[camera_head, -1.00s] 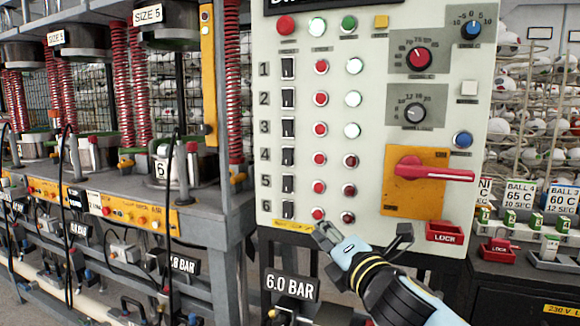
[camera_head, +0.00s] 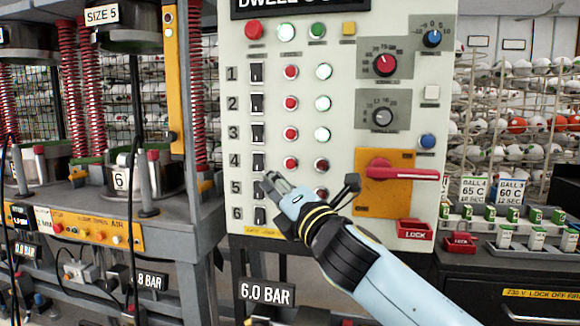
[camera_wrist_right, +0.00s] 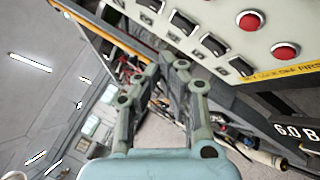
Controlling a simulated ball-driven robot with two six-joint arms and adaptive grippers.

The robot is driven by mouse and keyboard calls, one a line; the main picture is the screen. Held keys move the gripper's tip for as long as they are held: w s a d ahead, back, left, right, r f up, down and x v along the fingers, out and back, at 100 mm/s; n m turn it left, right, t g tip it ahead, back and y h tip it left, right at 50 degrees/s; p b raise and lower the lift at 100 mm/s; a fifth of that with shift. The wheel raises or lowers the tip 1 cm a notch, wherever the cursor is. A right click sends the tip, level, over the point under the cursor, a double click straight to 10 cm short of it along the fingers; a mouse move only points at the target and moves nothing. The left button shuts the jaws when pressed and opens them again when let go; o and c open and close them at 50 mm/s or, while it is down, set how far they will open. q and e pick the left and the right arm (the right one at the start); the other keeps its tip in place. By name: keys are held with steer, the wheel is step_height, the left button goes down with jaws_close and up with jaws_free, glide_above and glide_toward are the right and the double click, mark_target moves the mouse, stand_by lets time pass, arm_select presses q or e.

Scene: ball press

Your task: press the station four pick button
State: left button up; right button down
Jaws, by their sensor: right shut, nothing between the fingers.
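The pale control panel (camera_head: 400,240) has numbered rows. Row four has a black rocker switch (camera_head: 258,162), a red button (camera_head: 290,163) and a dark red round button or lamp (camera_head: 322,165). My right gripper (camera_head: 268,180) is shut and empty. In the head view its tips overlap the panel between rows four and five, below and left of the row-four red button, and it hides the row-five red button. I cannot tell if it touches the panel. In the wrist view the fingers (camera_wrist_right: 166,64) converge left of the panel's switches (camera_wrist_right: 214,44) and red buttons (camera_wrist_right: 250,20). My left gripper is out of view.
A yellow plate with a red rotary handle (camera_head: 392,171) and a red lock box (camera_head: 414,229) are right of the gripper. Press columns with red springs (camera_head: 90,90) stand at the left. A 6.0 BAR sign (camera_head: 267,292) hangs below the panel.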

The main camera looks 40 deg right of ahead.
mark_target(291, 164)
steer(key=w+d+b, duration=0.1)
steer(key=w+d, duration=0.4)
steer(key=d, duration=0.1)
steer(key=shift+b, duration=0.4)
stand_by(1.2)
steer(key=shift+w+d, duration=0.3)
steer(key=shift+w+d, duration=0.25)
stand_by(0.7)
steer(key=shift+s, duration=0.1)
steer(key=shift+s+a, duration=0.45)
steer(key=shift+a, duration=0.15)
steer(key=shift+a, duration=0.1)
